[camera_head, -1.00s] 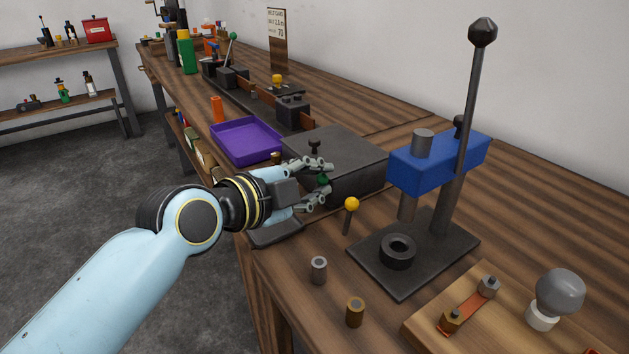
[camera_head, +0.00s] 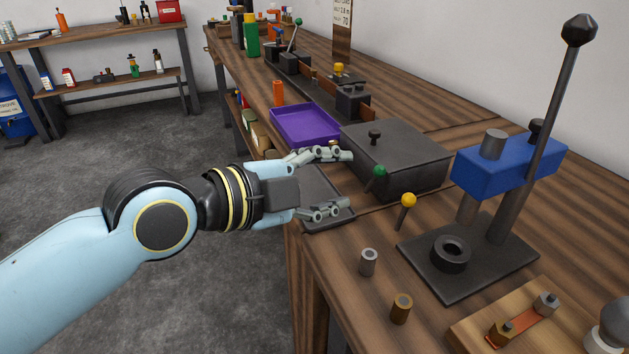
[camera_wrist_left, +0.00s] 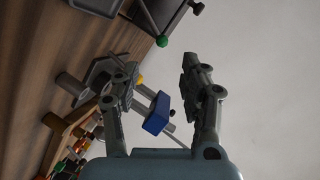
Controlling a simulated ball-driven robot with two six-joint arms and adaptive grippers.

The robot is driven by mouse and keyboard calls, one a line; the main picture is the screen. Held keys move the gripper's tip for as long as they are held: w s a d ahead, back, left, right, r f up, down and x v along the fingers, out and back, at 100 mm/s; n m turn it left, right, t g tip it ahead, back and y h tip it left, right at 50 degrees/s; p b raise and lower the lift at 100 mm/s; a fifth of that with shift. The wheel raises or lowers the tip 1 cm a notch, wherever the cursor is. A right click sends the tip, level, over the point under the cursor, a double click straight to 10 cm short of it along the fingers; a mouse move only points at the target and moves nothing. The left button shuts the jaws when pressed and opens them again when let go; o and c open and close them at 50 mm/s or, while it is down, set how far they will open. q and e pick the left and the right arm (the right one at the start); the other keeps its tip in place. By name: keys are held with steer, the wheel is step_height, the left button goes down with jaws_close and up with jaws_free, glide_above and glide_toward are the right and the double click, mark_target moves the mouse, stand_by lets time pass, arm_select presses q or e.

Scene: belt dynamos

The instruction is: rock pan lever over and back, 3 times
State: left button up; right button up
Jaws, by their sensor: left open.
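A short lever with a green knob (camera_head: 379,170) leans beside a low dark pan (camera_head: 345,219) at the bench's front edge. I cannot tell from its look alone whether it is the pan lever. The knob also shows in the left wrist view (camera_wrist_left: 162,42), beyond the fingertips. My left gripper (camera_head: 341,183) is open and empty over the pan, its fingers pointing right, with the knob just past the tips and apart from them. The gripper hides part of the pan. A yellow-knobbed lever (camera_head: 408,200) stands to the right. My right gripper is out of view.
A dark lidded box (camera_head: 420,160) stands behind the green knob, with a purple tray (camera_head: 306,126) to its left. A press with a blue head (camera_head: 495,172) stands on the right. Two small cylinders, grey (camera_head: 368,262) and brass (camera_head: 401,309), stand in front.

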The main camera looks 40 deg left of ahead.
arm_select(q)
steer(key=shift+v, duration=1.6)
